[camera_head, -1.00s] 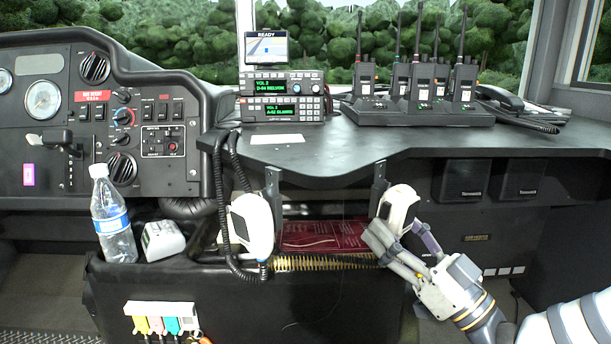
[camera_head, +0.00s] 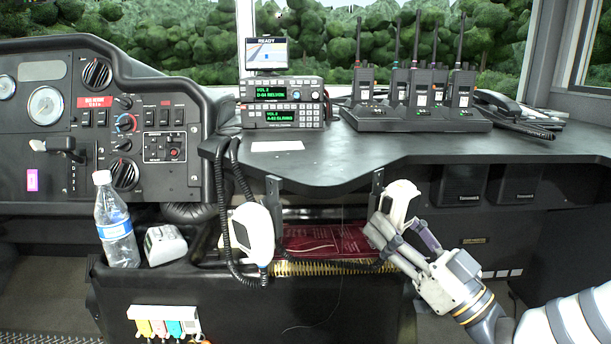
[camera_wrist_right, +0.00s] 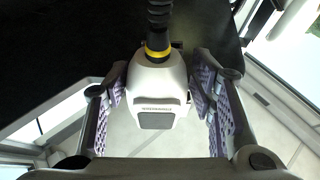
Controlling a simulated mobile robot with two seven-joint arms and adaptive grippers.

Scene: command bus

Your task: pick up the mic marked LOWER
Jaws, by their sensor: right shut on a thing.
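Two off-white handheld mics show below the dark shelf in the head view. One mic (camera_head: 252,230) hangs at the left with its black coiled cord looping up to the shelf. The other mic (camera_head: 401,198) is at the right, just beside a dark bracket (camera_head: 377,190). I cannot read a LOWER mark on either. My right gripper (camera_head: 382,232) is shut on this right mic, from below and to the right. In the wrist view the held mic (camera_wrist_right: 158,90) sits between the purple-padded fingers, its cord end with a yellow ring pointing away. My left gripper is out of view.
On the shelf stand two stacked radios (camera_head: 282,103), a small screen (camera_head: 266,54) and a rack of handheld radios (camera_head: 415,119). A water bottle (camera_head: 117,225) and a white device (camera_head: 164,244) stand at the left. A red folder (camera_head: 325,240) lies under the shelf.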

